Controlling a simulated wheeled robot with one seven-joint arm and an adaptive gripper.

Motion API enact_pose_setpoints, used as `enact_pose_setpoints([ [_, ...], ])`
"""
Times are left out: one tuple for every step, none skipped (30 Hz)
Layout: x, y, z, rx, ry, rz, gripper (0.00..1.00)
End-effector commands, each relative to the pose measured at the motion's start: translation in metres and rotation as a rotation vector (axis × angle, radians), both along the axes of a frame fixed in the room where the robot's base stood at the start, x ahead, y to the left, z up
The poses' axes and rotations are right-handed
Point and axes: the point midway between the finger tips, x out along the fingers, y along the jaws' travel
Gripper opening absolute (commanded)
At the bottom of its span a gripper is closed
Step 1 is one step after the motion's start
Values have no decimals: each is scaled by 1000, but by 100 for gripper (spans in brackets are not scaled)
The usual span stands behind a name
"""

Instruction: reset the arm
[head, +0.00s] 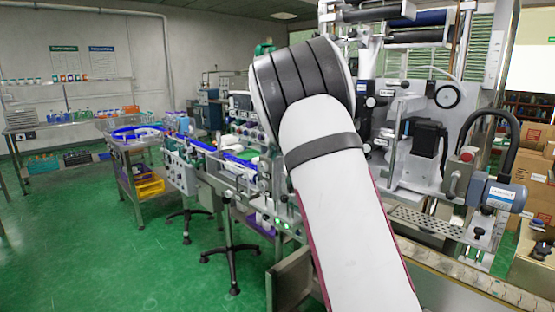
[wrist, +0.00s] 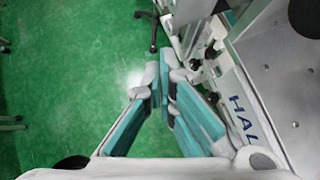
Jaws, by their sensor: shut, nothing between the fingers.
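My gripper (wrist: 162,98) shows in the wrist view with its two teal-padded fingers together at the tips and nothing between them. It points down over the green floor, close to the left side of a machine panel (wrist: 268,85). Whether the fingers touch the panel cannot be told. In the head view my white and grey arm rises across the middle and hides part of the machine behind it. The gripper itself is hidden in the head view.
The sleeve applicator (head: 425,180) stands at the right with a blue-grey motor (head: 492,193) and a conveyor edge (head: 455,278). A conveyor line with blue guides (head: 205,147) runs to the back left. Shelves (head: 65,125) stand by the left wall. Green floor (head: 110,245) is clear at left.

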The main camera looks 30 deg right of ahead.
Motion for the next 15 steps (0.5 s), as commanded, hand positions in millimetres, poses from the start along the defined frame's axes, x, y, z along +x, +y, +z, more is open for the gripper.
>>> enact_pose_setpoints([
  [-1,7,7,0,-2,1,0],
  [-2,10,11,-1,-3,2,0],
  [-3,15,16,-1,-3,2,0],
  [-4,18,19,-1,-3,2,0],
  [-5,21,22,0,-2,1,0],
  [-6,25,26,-1,-2,1,0],
  [-6,27,28,-2,-2,1,0],
  [-7,29,31,-1,-2,1,0],
  [-7,31,33,0,-2,0,0],
  [-8,33,34,1,-1,1,0],
  [-8,34,35,-1,-1,1,0],
  [-8,35,36,0,0,0,0],
  [-9,35,37,-1,0,-1,0],
  [-9,36,37,0,0,-1,0],
  [-9,36,37,0,0,-1,0],
])
